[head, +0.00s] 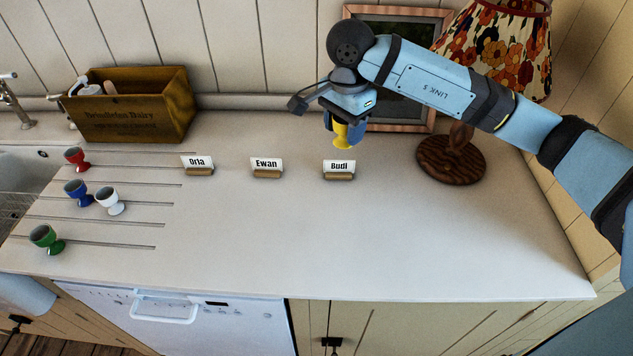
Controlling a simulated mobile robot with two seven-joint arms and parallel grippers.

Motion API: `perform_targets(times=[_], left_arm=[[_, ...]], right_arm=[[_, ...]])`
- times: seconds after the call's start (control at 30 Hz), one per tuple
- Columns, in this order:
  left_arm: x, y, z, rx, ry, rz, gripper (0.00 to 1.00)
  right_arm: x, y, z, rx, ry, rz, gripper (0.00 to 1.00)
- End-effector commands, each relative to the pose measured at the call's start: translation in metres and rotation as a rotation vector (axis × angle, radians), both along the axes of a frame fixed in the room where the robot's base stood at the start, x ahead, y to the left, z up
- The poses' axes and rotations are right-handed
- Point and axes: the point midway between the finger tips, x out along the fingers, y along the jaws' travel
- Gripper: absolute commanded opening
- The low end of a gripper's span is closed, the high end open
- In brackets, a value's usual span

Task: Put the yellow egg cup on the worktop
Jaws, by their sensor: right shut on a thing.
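The yellow egg cup (343,134) is held in my right gripper (341,124), which is shut on it. The gripper points down, above the worktop (330,235) and behind the name card "Budi" (339,167). I cannot tell exactly how high the cup is over the surface. The gripper body hides the cup's upper part. A light blue part at the lower left edge may be my left arm, but no left gripper shows.
Red (76,158), blue (77,192), white (109,201) and green (46,238) egg cups stand at the left on the grooved drainer. Cards "Orla" (198,164) and "Ewan" (266,166) stand left of "Budi". A wooden crate (130,110) and a lamp (451,160) stand behind. The front middle is clear.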

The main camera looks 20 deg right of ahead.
Motion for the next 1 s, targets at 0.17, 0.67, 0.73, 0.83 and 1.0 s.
perform_targets(times=[0.17,0.67,0.73,0.83,1.0], left_arm=[[0.000,0.001,0.008,0.001,-0.001,0.000,0.43],[0.000,0.001,0.018,0.001,-0.002,0.000,0.43],[0.000,0.001,0.019,0.001,-0.002,0.000,0.43],[0.000,0.001,0.021,0.001,-0.001,0.000,0.43],[0.000,0.001,0.023,0.001,-0.001,0.000,0.43]], right_arm=[[-0.002,0.000,-0.048,0.000,0.007,-0.001,0.26],[0.000,0.000,-0.139,0.000,0.001,0.000,0.26],[0.000,0.000,-0.144,-0.001,0.003,0.000,0.26],[-0.001,0.000,-0.156,-0.001,0.003,0.000,0.26],[-0.001,0.000,-0.180,-0.001,0.002,0.001,0.26]])
